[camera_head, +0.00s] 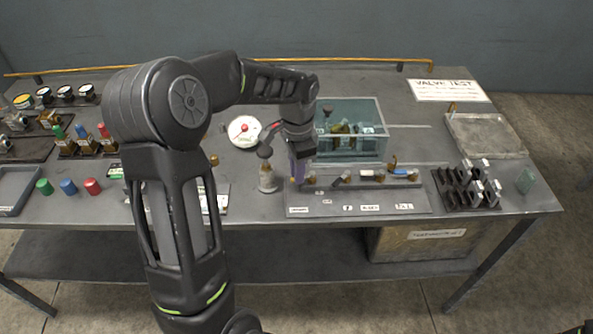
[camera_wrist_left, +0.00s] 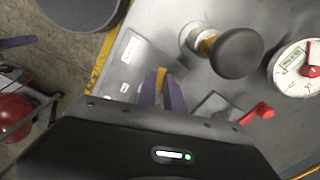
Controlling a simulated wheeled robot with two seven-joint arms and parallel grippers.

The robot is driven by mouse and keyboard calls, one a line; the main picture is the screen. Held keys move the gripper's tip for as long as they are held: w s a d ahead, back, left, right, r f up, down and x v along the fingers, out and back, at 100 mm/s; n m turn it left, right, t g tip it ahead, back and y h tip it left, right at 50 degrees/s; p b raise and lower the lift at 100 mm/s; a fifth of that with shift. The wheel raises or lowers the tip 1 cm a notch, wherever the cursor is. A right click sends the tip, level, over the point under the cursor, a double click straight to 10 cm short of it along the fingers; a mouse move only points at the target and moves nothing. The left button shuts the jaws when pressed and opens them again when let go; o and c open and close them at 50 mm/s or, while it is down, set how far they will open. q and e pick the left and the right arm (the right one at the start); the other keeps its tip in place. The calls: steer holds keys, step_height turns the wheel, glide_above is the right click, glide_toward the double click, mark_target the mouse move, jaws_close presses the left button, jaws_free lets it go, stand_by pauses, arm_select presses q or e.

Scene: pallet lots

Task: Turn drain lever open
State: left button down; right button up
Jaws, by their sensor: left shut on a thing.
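My left gripper (camera_head: 301,172) reaches down to the left end of the grey valve panel (camera_head: 330,202) on the bench. In the left wrist view its purple fingers (camera_wrist_left: 166,92) are shut on a small yellow piece (camera_wrist_left: 162,77), which appears to be the drain lever. The fingers and wrist hide most of it, so its angle cannot be told. Several small valves (camera_head: 369,176) sit in a row to the right on the panel, one with a blue lever (camera_head: 393,161).
A black-knobbed post (camera_head: 267,181) stands just left of the gripper, with a white gauge (camera_head: 243,131) behind it. A clear tank (camera_head: 358,112) stands behind the panel. A dark rack (camera_head: 467,190) is to the right. Coloured caps (camera_head: 68,187) lie at the left.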

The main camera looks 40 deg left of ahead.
arm_select(q)
steer(key=n, duration=0.1)
steer(key=d+n, duration=0.1)
steer(key=n+b, duration=0.1)
steer(key=shift+s+d+n, duration=0.15)
steer(key=shift+s+n, duration=0.1)
steer(key=shift+n, duration=0.15)
steer(key=n, duration=0.1)
steer(key=d+n+b, duration=0.1)
steer(key=n, duration=0.1)
steer(key=shift+d+n, duration=0.1)
steer(key=shift+n, duration=0.2)
steer(key=n, duration=0.1)
steer(key=d+n, duration=0.1)
steer(key=n, duration=0.1)
steer(key=shift+w+d+n+b, duration=0.1)
steer(key=shift+n+b, duration=0.2)
steer(key=shift+b, duration=0.05)
steer(key=shift+w+d+n, duration=0.15)
steer(key=shift+d+n, duration=0.1)
steer(key=shift+n, duration=0.5)
steer(key=shift+w+d+n, duration=0.1)
steer(key=shift+d+n, duration=0.1)
steer(key=shift+n, duration=0.55)
steer(key=c, duration=1.5)
jaws_free()
steer(key=shift+o, duration=0.2)
